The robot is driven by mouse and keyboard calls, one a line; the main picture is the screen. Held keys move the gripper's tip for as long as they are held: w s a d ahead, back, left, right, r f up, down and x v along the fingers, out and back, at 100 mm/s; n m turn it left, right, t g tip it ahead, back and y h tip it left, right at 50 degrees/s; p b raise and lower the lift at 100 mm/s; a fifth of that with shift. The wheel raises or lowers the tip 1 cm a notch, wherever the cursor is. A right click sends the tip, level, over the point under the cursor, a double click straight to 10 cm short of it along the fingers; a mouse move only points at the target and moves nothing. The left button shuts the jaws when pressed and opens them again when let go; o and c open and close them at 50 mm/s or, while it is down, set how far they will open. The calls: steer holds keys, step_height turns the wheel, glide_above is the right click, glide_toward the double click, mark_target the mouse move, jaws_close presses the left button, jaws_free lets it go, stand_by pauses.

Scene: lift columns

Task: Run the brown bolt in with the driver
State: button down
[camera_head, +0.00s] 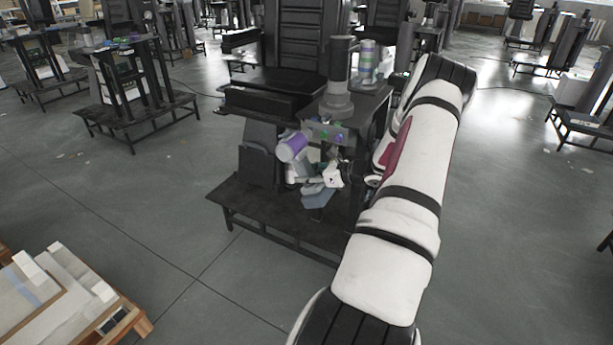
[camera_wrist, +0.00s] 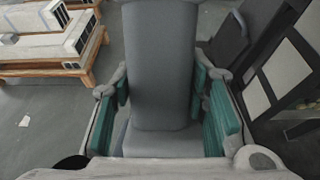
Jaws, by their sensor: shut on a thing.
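The driver (camera_wrist: 163,60) is a large grey tool body that fills the middle of the wrist view. My gripper (camera_wrist: 168,108) has its teal finger pads on both sides of it and is shut on it. In the head view my gripper (camera_head: 310,181) is at the front of the near lift column (camera_head: 262,165). The driver's blue-grey lower part (camera_head: 318,197) and a purple-banded cylinder (camera_head: 292,148) that seems part of it show there. A small panel beside it carries green and purple bolt heads (camera_head: 331,137). I cannot make out the brown bolt or the driver's tip.
The column stands on a dark base plate (camera_head: 235,208). A grey cylinder (camera_head: 339,75) and a banded canister (camera_head: 367,62) stand on its shelf. A wooden pallet with white parts (camera_head: 55,300) lies at front left. Other lift columns stand behind; the floor between is clear.

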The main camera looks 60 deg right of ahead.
steer(key=shift+w+d+r+b, duration=0.15)
steer(key=shift+d+b, duration=0.25)
steer(key=shift+d, duration=0.8)
stand_by(2.8)
steer(key=shift+s+a+p, duration=0.15)
steer(key=shift+a+p, duration=0.05)
steer(key=shift+a, duration=1.1)
steer(key=shift+s+a+p, duration=0.1)
steer(key=shift+a+p, duration=0.05)
steer(key=shift+a, duration=1.1)
steer(key=shift+s+a, duration=0.15)
steer(key=shift+a, duration=1.9)
